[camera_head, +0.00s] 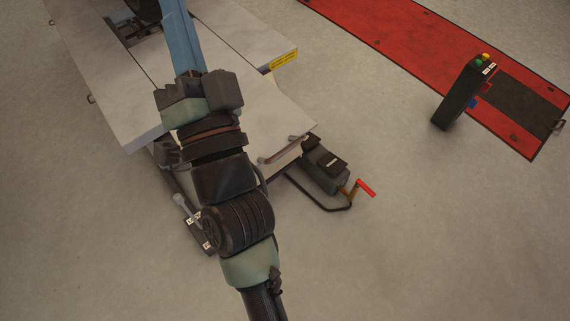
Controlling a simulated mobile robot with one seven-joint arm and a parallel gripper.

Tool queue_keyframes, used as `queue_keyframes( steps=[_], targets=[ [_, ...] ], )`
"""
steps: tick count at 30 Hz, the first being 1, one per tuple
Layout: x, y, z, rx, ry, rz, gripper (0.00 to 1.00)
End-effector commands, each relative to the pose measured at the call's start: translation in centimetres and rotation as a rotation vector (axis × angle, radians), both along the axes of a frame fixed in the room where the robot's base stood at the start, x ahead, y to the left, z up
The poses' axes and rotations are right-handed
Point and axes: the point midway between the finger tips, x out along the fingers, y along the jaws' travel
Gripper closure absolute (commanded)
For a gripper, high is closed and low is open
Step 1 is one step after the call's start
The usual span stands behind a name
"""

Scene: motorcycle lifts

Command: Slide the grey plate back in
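The grey plate (275,112) is the middle section of the grey lift's top. Its near right corner reaches out past the edge of the right-hand panel. My arm crosses over it and hides much of its near edge. My gripper (200,88) is at the far end of my arm, over the plate in this view. Its fingers are hidden, so I cannot tell whether they touch the plate or are open.
The grey lift (95,60) carries a blue post (183,38). A dark pedal unit with a red-tipped lever (366,188) sits on the floor beside it. A black control post (463,92) stands by a red lift (420,50). The floor at lower right is clear.

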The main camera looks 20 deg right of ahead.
Motion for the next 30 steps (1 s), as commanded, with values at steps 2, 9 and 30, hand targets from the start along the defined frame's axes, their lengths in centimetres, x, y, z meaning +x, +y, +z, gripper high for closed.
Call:
queue_keyframes(
  steps=[2, 9, 30],
  targets=[
    [-0.1, -1.0, -8.8, 0.109, 0.050, 0.019, 1.00],
    [-2.7, -5.1, -28.4, 0.456, 0.158, 0.003, 1.00],
    [-7.5, -12.0, -47.7, 0.816, 0.225, -0.151, 1.00]
  ],
)
